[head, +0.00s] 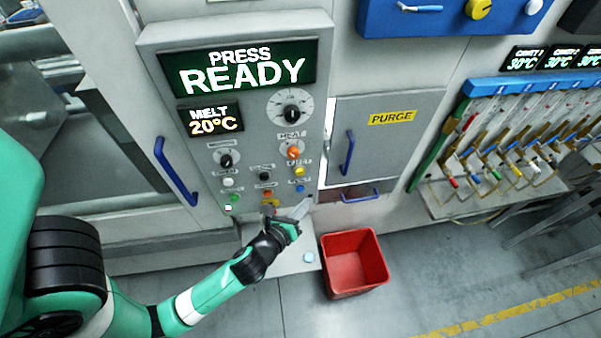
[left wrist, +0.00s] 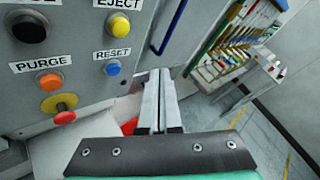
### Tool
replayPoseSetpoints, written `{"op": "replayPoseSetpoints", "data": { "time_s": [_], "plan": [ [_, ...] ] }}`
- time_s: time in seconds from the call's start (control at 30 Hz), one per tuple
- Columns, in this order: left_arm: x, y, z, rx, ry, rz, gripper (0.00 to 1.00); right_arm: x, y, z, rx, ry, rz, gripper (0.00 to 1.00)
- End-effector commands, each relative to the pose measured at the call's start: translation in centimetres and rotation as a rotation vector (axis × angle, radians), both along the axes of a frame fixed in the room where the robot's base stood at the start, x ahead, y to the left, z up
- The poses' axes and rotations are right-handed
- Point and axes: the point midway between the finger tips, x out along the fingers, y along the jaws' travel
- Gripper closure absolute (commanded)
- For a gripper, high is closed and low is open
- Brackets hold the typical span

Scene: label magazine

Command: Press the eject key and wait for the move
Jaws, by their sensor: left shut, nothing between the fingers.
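The eject key is a yellow button under the EJECT label on the grey control panel. It shows in the left wrist view (left wrist: 119,26) at the top and in the head view (head: 299,171) on the panel's right side. My left gripper (head: 305,206) is shut and empty, in front of the panel's lower right and below the eject key. In the left wrist view its two fingers (left wrist: 160,76) lie together, lower and to the right of the key, with no visible contact. The panel display (head: 242,72) reads PRESS READY. My right gripper is not in view.
The blue RESET button (left wrist: 115,68) lies just below the eject key. An orange PURGE button (left wrist: 51,79) and a red knob (left wrist: 65,117) on yellow are nearby. A blue door handle (head: 348,152) stands right of the panel. A red bin (head: 353,262) is on the floor.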

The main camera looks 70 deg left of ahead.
Motion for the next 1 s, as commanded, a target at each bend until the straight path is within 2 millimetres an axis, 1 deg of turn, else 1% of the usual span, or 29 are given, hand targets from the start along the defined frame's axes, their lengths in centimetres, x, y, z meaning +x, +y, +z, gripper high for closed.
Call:
{"op": "replayPoseSetpoints", "data": {
  "time_s": [0.03, 0.3, 0.4, 0.5, 0.63, 1.0],
  "plan": [
    [0.0, 0.8, 0.3, 0.000, -0.003, 0.008, 1.00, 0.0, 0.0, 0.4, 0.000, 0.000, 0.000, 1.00],
    [0.7, 4.8, 0.3, -0.001, -0.003, 0.008, 1.00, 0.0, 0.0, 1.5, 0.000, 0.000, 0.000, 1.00],
    [1.0, 5.8, 0.6, -0.001, 0.002, 0.001, 1.00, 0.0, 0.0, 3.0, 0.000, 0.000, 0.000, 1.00],
    [1.2, 6.6, 0.4, -0.001, 0.000, 0.001, 1.00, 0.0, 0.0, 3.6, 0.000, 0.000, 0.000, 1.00],
    [1.2, 7.2, 0.2, 0.000, -0.001, 0.002, 1.00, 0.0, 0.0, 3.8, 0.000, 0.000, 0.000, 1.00],
    [1.2, 7.2, 0.0, 0.001, -0.002, 0.001, 1.00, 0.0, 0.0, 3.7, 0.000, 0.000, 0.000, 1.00]
  ]
}}
